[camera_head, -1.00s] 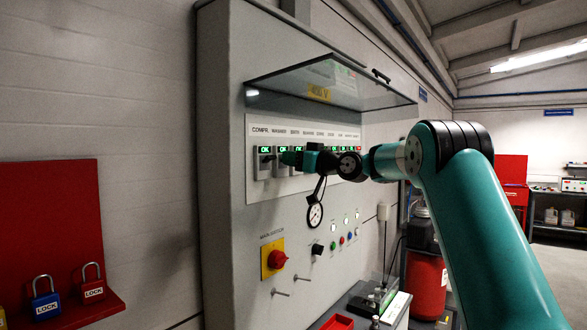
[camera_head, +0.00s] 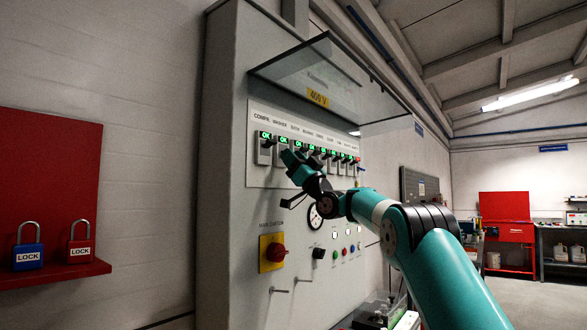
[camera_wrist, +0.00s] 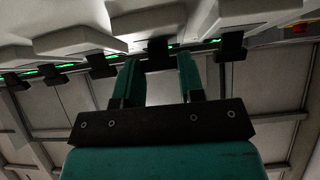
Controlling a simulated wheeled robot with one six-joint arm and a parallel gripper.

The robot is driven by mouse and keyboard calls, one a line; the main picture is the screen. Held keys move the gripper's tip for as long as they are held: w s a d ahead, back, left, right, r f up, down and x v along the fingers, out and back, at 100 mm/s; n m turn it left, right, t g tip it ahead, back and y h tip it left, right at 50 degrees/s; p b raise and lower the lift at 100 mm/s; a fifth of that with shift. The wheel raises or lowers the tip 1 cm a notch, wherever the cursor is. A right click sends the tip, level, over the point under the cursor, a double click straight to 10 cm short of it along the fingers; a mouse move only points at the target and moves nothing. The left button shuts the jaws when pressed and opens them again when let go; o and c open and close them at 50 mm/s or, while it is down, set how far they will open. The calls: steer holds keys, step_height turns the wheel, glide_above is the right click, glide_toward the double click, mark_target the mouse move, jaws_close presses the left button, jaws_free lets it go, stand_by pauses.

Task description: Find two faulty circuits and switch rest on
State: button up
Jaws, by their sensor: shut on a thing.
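The row of circuit switches (camera_head: 265,150) sits on a white panel (camera_head: 254,117) of the grey cabinet under a raised clear cover. Most small displays show green, several reading OK. The far right end shows red (camera_head: 357,160). My gripper (camera_head: 289,157) reaches up from below near the second and third switches from the left; which one it holds is unclear in the head view. In the wrist view its two fingers (camera_wrist: 158,65) are on either side of a dark switch lever (camera_wrist: 158,50). More dark levers (camera_wrist: 232,47) stand along the row.
The raised cover (camera_head: 325,85) juts out above the switches. A red main switch (camera_head: 275,252) on a yellow plate, a round gauge (camera_head: 314,217) and small buttons are lower. Blue (camera_head: 28,256) and red (camera_head: 79,248) padlocks rest on a red shelf at left.

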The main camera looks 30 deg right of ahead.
steer(key=shift+f+t, duration=0.1)
steer(key=shift+t, duration=0.3)
steer(key=o, duration=0.9)
steer(key=shift+o, duration=0.2)
steer(key=shift+b, duration=0.3)
steer(key=b+v, duration=1.1)
steer(key=v, duration=0.6)
steer(key=shift+s+b, duration=0.15)
steer(key=shift+b, duration=0.25)
steer(key=shift+d+f, duration=0.1)
steer(key=shift+f, duration=0.05)
